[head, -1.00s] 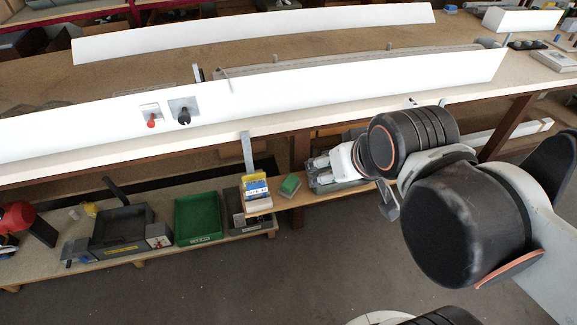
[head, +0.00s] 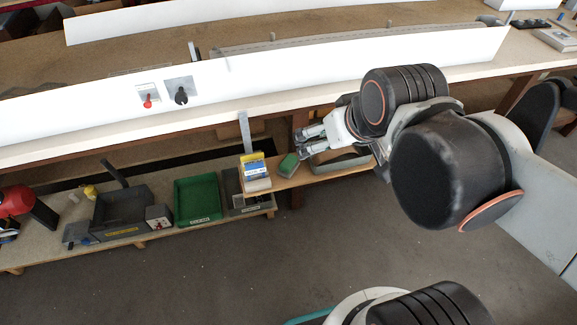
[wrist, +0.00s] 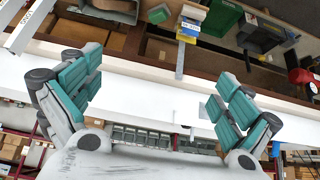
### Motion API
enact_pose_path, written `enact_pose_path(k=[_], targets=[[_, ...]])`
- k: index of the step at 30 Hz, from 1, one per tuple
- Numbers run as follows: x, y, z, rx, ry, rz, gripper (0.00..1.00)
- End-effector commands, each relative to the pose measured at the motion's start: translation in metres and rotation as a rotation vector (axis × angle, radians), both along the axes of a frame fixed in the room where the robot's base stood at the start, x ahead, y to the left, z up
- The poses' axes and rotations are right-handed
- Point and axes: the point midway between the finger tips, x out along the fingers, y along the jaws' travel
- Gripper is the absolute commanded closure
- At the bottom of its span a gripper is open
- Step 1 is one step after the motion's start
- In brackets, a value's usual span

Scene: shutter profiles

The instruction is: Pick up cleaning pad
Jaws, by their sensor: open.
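The cleaning pad, a small green block (head: 289,164), lies on the narrow wooden shelf (head: 297,181) below the long bench. It also shows near the top of the wrist view (wrist: 158,14). My gripper (head: 303,143) is open and empty, with its fingers just above and to the right of the pad in the head view. In the wrist view the teal-padded fingers (wrist: 160,82) are spread wide, and the pad is beyond the gap between them. They look apart from the pad.
A yellow, blue and white stack (head: 255,172) stands left of the pad. A grey tray (head: 350,164) sits to its right. A green bin (head: 198,201) and a dark bin (head: 122,217) are further left. The white-edged bench (head: 220,119) runs close above.

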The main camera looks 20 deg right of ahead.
Motion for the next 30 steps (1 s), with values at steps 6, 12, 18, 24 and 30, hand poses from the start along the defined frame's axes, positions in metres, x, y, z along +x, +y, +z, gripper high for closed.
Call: enact_pose_path(k=[6, 12, 18, 24, 30], targets=[[0.049, -0.002, -0.003, -0.025, 0.046, 0.080, 0.02], [0.094, -0.005, -0.018, -0.045, 0.085, 0.163, 0.02], [0.138, -0.010, -0.043, -0.058, 0.120, 0.247, 0.02], [0.181, -0.016, -0.079, -0.068, 0.148, 0.337, 0.02], [0.219, -0.022, -0.126, -0.074, 0.171, 0.430, 0.02]])
